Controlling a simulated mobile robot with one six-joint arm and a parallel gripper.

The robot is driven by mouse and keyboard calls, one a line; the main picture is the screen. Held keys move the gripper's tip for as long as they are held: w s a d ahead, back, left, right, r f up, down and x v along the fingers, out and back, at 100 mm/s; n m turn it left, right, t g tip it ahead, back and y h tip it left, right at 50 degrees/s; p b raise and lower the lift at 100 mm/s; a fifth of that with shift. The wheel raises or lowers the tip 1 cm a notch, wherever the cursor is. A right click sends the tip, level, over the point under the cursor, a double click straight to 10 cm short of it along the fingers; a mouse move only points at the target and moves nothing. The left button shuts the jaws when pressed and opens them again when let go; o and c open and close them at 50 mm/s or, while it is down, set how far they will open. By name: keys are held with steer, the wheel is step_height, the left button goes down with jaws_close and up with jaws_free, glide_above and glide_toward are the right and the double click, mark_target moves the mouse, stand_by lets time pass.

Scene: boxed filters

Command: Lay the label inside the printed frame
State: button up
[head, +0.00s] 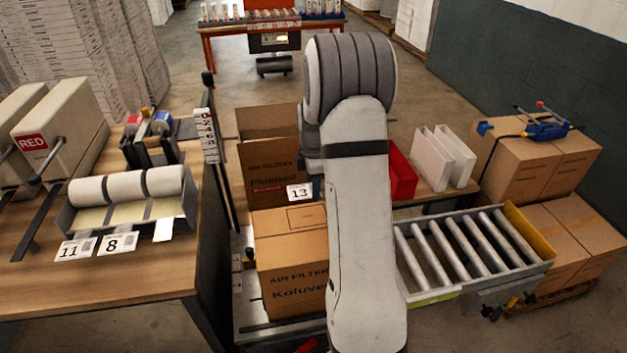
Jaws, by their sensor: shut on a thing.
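A white label printed 13 (299,191) shows just left of my arm, in front of the back carton's lower right side. My gripper (317,187) is almost wholly hidden behind my arm; only a small dark-blue part shows at the label's right edge. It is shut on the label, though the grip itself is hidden. Below is a closed brown carton marked Air Filter Koluvex (290,280). A printed rectangular frame (306,217) is on its top, near the back right, and looks empty. The label is above and behind this frame in the picture.
An open-topped carton marked Plumveil (268,150) stands behind. On the left, a wooden table (120,280) holds a roll dispenser (128,195) and labels 11 (75,249) and 8 (117,243). A dark post (215,150) rises at its edge. A roller conveyor (470,250) lies to the right.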

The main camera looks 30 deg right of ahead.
steer(key=shift+s+d+f, duration=0.1)
steer(key=shift+d, duration=0.25)
steer(key=shift+s+f+b, duration=0.1)
steer(key=shift+f+b, duration=0.3)
step_height(320, 180, down, 8)
steer(key=b, duration=0.5)
steer(key=shift+r, duration=0.2)
steer(key=o, duration=0.9)
steer(key=shift+c, duration=0.2)
steer(key=shift+r, duration=0.1)
steer(key=shift+r+p, duration=2.6)
steer(key=shift+r, duration=1.85)
